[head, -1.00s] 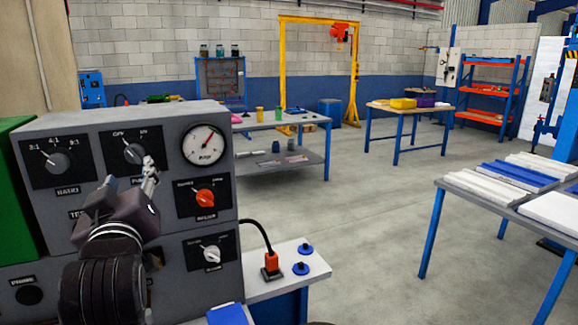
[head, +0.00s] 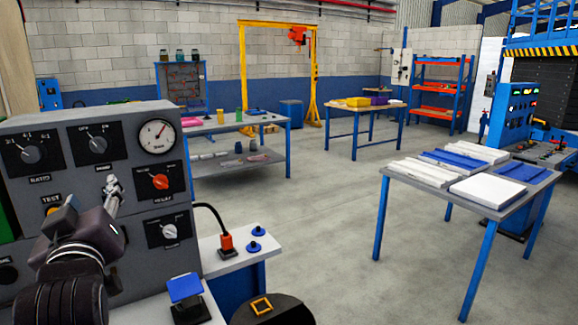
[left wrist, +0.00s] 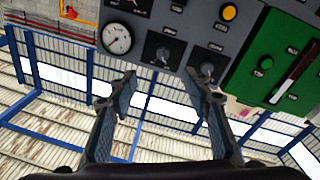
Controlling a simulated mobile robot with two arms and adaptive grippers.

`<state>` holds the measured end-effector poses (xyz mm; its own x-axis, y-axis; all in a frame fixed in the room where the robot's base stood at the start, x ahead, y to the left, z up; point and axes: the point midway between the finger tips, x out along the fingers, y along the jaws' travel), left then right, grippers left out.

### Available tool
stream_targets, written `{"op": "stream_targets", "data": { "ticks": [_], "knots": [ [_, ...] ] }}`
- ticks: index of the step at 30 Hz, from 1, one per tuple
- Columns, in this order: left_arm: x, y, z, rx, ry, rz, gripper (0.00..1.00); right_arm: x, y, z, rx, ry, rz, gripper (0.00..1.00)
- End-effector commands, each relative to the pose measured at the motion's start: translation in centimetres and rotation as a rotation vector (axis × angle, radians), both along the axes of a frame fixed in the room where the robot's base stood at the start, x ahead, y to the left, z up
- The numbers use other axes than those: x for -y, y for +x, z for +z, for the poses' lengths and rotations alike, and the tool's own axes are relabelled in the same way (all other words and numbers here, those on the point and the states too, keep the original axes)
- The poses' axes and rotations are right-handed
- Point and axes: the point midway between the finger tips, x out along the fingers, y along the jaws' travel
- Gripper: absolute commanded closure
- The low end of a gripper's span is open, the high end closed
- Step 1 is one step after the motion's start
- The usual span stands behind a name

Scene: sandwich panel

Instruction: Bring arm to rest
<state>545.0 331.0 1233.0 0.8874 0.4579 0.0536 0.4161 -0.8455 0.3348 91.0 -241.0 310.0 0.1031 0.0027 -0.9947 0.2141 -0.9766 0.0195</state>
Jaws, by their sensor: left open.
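My left gripper (head: 113,187) is in front of the grey control panel (head: 160,265) at the left of the head view. In the left wrist view its two fingers (left wrist: 160,95) stand wide apart with nothing between them. The panel appears upside down there, beyond the fingertips. The gripper and forearm hide part of the panel's lower left. My right gripper is not in view.
A table with white and blue slabs (head: 428,172) stands at right. The floor (head: 315,210) between is clear.

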Motion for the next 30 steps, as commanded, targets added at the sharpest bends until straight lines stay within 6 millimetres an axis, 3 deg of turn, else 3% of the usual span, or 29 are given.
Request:
{"op": "stream_targets", "data": {
  "ticks": [11,14,17,20,24,30],
  "knots": [
    [1.9,0.6,-9.8,-0.245,0.057,-0.082,0.55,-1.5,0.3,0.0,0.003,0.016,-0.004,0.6],
    [2.7,0.2,-13.8,-0.34,0.075,-0.119,0.55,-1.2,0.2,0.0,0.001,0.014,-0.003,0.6],
    [3.8,-0.8,-19.0,-0.467,0.097,-0.172,0.55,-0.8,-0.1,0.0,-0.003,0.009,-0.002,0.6],
    [5.3,-3.0,-25.4,-0.627,0.122,-0.244,0.55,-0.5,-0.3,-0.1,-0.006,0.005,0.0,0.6],
    [7.3,-7.6,-33.6,-0.843,0.146,-0.359,0.55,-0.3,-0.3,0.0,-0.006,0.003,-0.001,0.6],
    [9.9,-15.6,-42.5,-1.104,0.156,-0.52,0.55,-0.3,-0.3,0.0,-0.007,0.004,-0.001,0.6]
  ]
}}
